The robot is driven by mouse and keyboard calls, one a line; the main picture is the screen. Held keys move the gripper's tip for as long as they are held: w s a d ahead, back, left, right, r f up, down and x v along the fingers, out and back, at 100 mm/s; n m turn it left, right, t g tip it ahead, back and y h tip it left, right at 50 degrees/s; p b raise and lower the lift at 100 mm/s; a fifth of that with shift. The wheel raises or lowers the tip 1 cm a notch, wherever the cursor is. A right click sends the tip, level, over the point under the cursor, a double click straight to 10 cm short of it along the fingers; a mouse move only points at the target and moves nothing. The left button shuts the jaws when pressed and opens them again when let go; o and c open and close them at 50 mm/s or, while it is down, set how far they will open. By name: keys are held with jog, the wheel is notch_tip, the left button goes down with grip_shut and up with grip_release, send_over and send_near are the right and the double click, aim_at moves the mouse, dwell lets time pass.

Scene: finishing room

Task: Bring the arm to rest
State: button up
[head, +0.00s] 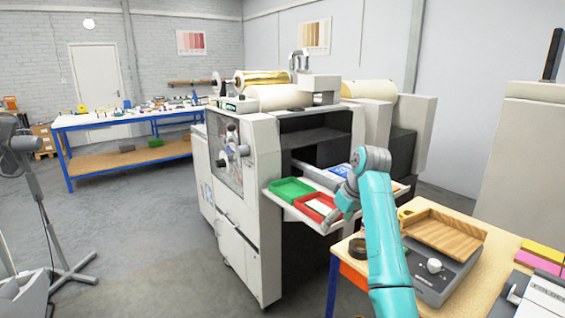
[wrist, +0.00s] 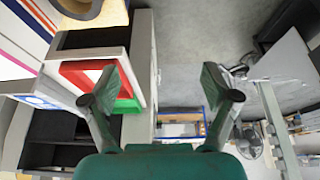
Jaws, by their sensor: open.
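My teal arm rises from the bottom of the head view and bends over at a grey joint. My gripper (head: 332,222) hangs at its end beside the red tray, near the front edge of the machine's shelf. In the wrist view my gripper (wrist: 162,85) has its two fingers wide apart, with nothing between them but grey floor. The arm hides part of the shelf and the table behind it.
A green tray (head: 291,190) and a red tray (head: 313,207) sit on the machine's shelf. A wooden tray (head: 445,232) rests on a grey device on the right table. A fan (head: 22,145) stands left; floor (head: 165,220) between is clear.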

jog(key=s+f+m+t, duration=0.1)
jog(key=s+f, duration=0.3)
jog(key=f, duration=1)
jog(key=s+f+m+t, duration=0.15)
jog(key=s+f, duration=0.25)
jog(key=f, duration=0.9)
jog(key=s+d+f+m+t+h, duration=0.1)
jog(key=s+f, duration=0.6)
jog(key=s, duration=0.3)
jog(key=s+d+f+m+t+h, duration=0.1)
jog(key=s+f+t, duration=0.1)
jog(key=s+f, duration=0.6)
jog(key=s+r+m+t, duration=0.1)
jog(key=s+r, duration=0.1)
jog(key=s, duration=1.1)
jog(key=s+r+m+t, duration=0.1)
jog(key=s+r+t, duration=0.1)
jog(key=s, duration=1.1)
jog(key=s+d+r+t, duration=0.1)
jog(key=s+r+t, duration=0.1)
jog(key=s+r, duration=1.3)
notch_tip(320, 180, up, 3)
jog(key=shift+s+f+m+h, duration=0.15)
jog(key=shift+s+m+h, duration=0.2)
jog(key=shift+s+h, duration=0.05)
jog(key=shift+t, duration=0.25)
